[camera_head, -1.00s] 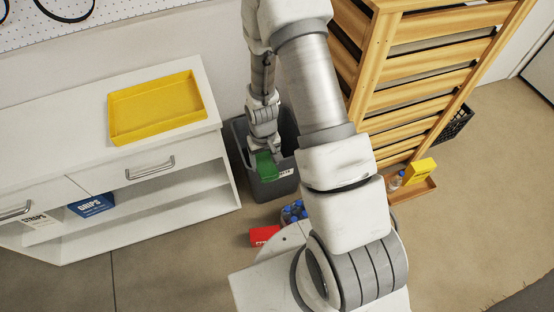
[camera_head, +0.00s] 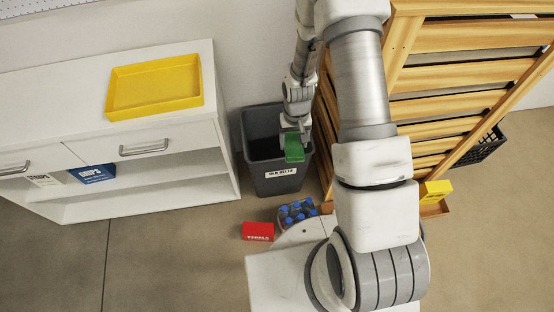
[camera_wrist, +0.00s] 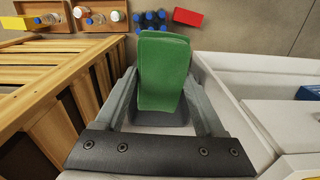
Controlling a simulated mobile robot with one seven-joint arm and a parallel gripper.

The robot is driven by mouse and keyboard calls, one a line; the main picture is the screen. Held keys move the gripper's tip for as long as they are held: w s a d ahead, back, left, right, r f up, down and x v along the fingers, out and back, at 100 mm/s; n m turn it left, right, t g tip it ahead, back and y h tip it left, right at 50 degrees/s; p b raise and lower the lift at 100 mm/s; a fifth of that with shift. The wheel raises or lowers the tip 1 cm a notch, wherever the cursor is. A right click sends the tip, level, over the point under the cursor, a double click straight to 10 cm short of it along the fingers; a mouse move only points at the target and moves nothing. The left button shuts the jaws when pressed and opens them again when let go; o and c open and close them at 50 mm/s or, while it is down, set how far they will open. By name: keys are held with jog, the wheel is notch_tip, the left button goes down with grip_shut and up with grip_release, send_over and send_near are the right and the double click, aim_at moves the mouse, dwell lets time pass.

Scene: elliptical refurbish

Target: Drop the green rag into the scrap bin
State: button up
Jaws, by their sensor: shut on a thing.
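My gripper (camera_head: 294,136) is shut on the green rag (camera_head: 294,150). In the wrist view the rag (camera_wrist: 163,72) sits between the two fingers of my gripper (camera_wrist: 163,95). A dark grey bin (camera_head: 277,183) stands on the floor between the white cabinet and the wooden rack. Its white label is too small to read surely. In the head view the rag overlaps the right part of the bin's opening and rim; its height above the rim is hard to tell. The visible inside of the bin is dark.
A white cabinet (camera_head: 150,140) with a yellow tray (camera_head: 155,85) stands left of the bin. A slatted wooden rack (camera_head: 440,90) stands close on the right. A red box (camera_head: 257,231) and a crate of blue-capped bottles (camera_head: 297,213) are on the floor in front.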

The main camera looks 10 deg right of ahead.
jog(key=w+f+m+b, duration=0.4)
jog(key=w+f+b, duration=0.5)
jog(key=w+b, duration=0.5)
jog(key=w+f+m+b, duration=0.4)
jog(key=w+f+b, duration=0.6)
jog(key=w+b, duration=0.3)
jog(key=shift+w+d+f+b, duration=0.3)
jog(key=shift+w+b, duration=0.05)
jog(key=shift+w, duration=0.3)
jog(key=shift+f, duration=0.1)
notch_tip(320, 180, down, 6)
jog(key=shift+r+b, duration=0.2)
jog(key=shift+b, duration=1.05)
jog(key=o, duration=1.3)
notch_tip(320, 180, up, 17)
jog(key=p, duration=0.6)
jog(key=shift+r, duration=0.2)
